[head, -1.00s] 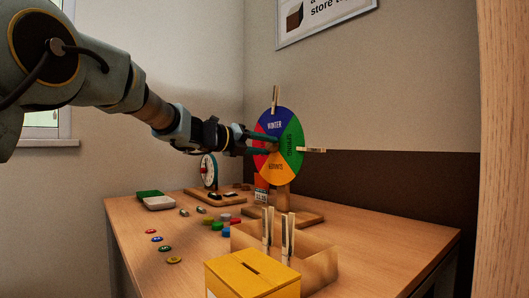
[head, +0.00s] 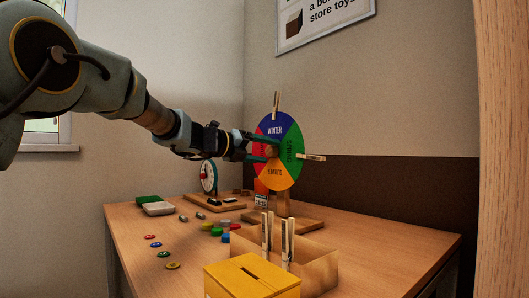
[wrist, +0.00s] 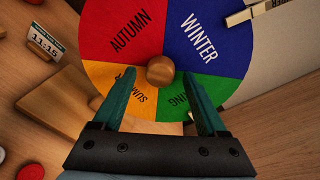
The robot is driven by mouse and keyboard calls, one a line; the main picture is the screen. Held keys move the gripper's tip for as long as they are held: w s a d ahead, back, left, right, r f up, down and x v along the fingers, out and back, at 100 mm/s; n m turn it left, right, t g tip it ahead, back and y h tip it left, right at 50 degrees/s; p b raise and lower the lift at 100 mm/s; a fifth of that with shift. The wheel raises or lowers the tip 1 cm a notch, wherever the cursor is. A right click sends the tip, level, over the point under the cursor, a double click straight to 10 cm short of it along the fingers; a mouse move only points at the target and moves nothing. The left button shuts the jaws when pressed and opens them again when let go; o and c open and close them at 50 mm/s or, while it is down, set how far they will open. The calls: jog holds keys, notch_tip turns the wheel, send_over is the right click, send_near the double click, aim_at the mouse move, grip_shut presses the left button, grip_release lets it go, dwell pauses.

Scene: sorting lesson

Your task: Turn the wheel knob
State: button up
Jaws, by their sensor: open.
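The season wheel (head: 291,139) stands upright on a wooden stand, with blue, green, orange and red quarters. It fills the top of the wrist view (wrist: 208,72). Its round wooden knob (wrist: 160,70) sits at the wheel's centre; in the head view the knob (head: 271,151) is partly hidden by my fingers. My gripper (head: 266,148) is in front of the wheel. In the wrist view my gripper's (wrist: 160,92) teal fingers are spread apart, with the knob just beyond and between the tips. I cannot tell whether a finger touches it. Clothespins (head: 276,105) are clipped to the wheel's rim.
A yellow slotted box (head: 252,277) and a wooden tray (head: 318,262) with upright clothespins stand at the front. A toy clock (head: 209,177), coloured discs (head: 173,266) and a green-and-white pad (head: 157,208) lie left. The table's right side is clear.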

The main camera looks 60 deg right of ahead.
jog(key=shift+a, duration=0.1)
jog(key=v, duration=1)
jog(key=shift+a, duration=0.35)
jog(key=shift+w, duration=0.1)
